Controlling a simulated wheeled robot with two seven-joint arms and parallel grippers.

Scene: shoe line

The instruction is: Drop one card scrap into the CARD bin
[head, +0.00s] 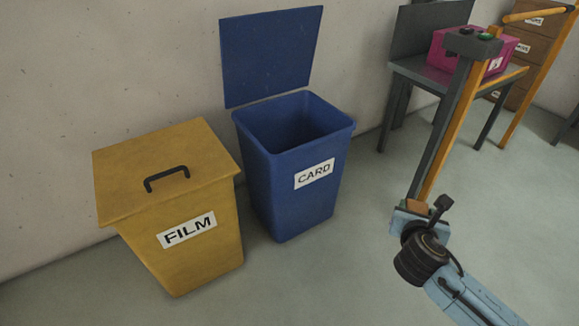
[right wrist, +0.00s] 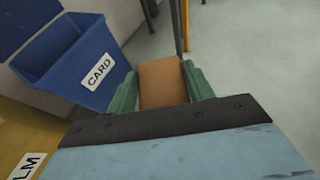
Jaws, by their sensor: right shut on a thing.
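The blue CARD bin (head: 288,190) stands open against the wall in the head view, its lid (head: 272,55) raised behind it. It also shows at the left of the right wrist view (right wrist: 85,75). My right gripper (head: 417,207) is to the right of the bin, apart from it. In the right wrist view its green fingers (right wrist: 162,85) are shut on a brown card scrap (right wrist: 162,82). The scrap shows as a small brown patch in the head view (head: 418,205). My left gripper is not in view.
A yellow FILM bin (head: 185,225) with a closed, handled lid stands left of the CARD bin. At the right are a grey table (head: 432,75) with a magenta box (head: 450,40), an orange and grey post frame (head: 455,125) and brown cartons (head: 545,50). Open floor lies in front.

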